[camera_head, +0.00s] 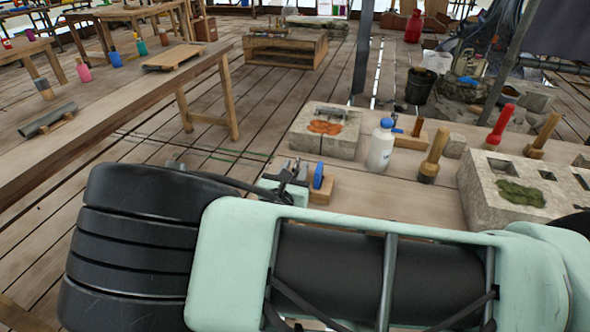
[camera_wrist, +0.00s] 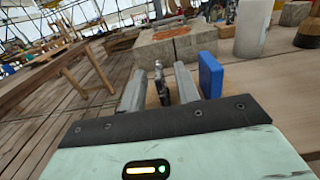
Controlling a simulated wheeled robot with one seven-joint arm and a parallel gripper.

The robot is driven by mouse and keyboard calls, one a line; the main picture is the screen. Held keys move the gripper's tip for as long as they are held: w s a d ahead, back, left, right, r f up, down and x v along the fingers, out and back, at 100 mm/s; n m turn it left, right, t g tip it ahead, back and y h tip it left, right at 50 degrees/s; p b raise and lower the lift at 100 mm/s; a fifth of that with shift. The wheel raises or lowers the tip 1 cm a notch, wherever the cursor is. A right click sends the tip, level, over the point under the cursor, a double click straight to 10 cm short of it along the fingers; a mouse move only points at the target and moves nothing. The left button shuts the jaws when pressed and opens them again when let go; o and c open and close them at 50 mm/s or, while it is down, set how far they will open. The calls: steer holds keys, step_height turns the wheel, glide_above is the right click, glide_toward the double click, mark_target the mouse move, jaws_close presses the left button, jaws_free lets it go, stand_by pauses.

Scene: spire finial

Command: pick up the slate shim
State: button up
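My gripper (camera_wrist: 160,88) is open, its two grey fingers apart. In the wrist view a thin dark grey upright piece (camera_wrist: 160,84), which looks like the slate shim, stands between the fingers with a visible gap on each side. A blue upright piece (camera_wrist: 210,75) stands just right of the right finger. In the head view my gripper (camera_head: 287,172) is low over the near bench, beside the blue piece (camera_head: 319,175) and a small wooden block (camera_head: 321,193). My arm and fingers hide much of this spot, and the dark piece is hard to make out there.
A stone block with an orange patch (camera_head: 325,131) stands behind. A white bottle (camera_head: 381,148) and a wooden-handled tool (camera_head: 433,158) are to the right, then a stone block with a green patch (camera_head: 520,192). A long wooden bench (camera_head: 110,122) runs along the left.

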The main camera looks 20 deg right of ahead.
steer(key=shift+x, duration=0.95)
jaws_close()
